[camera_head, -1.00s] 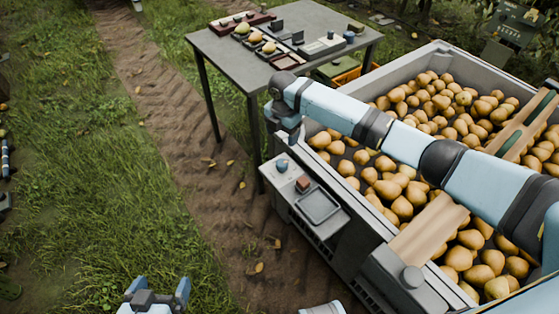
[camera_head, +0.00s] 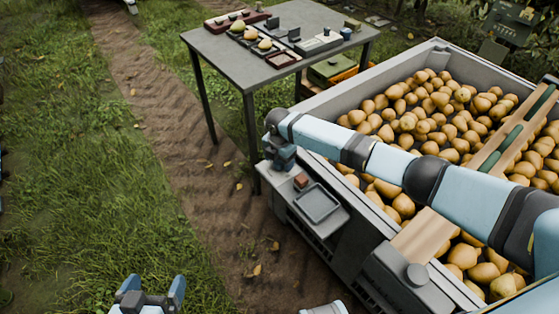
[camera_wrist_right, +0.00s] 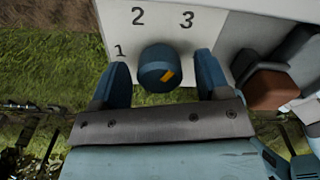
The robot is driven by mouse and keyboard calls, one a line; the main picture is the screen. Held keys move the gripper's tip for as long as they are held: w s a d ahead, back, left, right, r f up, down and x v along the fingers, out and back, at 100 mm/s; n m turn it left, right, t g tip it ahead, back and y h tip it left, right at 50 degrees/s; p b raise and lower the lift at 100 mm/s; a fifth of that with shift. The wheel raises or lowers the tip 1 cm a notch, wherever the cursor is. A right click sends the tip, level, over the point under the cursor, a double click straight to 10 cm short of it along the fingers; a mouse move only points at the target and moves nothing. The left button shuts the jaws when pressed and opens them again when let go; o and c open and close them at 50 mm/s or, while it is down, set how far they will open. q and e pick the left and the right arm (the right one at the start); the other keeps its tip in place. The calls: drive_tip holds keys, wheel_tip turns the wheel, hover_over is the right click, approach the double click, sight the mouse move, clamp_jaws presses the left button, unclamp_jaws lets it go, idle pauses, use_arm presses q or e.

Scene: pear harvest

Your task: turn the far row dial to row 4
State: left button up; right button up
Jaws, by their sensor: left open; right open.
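The row dial (camera_wrist_right: 156,68) is a round blue knob with a yellow mark on its lower right part, on a white panel (camera_wrist_right: 220,45) printed 1, 2 and 3. No 4 shows in the right wrist view. My right gripper (camera_wrist_right: 160,78) is open, with one finger on each side of the dial; I cannot tell whether they touch it. In the head view my right gripper (camera_head: 281,158) is over the far end of the bin's side panel and hides the dial. My left gripper (camera_head: 150,291) is open and empty at the bottom edge, over grass.
A red-brown block (camera_head: 301,181) and a grey tray (camera_head: 318,204) sit beside the dial on the panel. The bin (camera_head: 437,52) is full of pears, with a wooden plank (camera_head: 425,235) across it. A grey table (camera_head: 225,55) with pears and trays stands behind.

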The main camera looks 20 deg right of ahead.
drive_tip(key=shift+c, duration=0.3)
drive_tip(key=c, duration=0.9)
drive_tip(key=shift+r, duration=0.1)
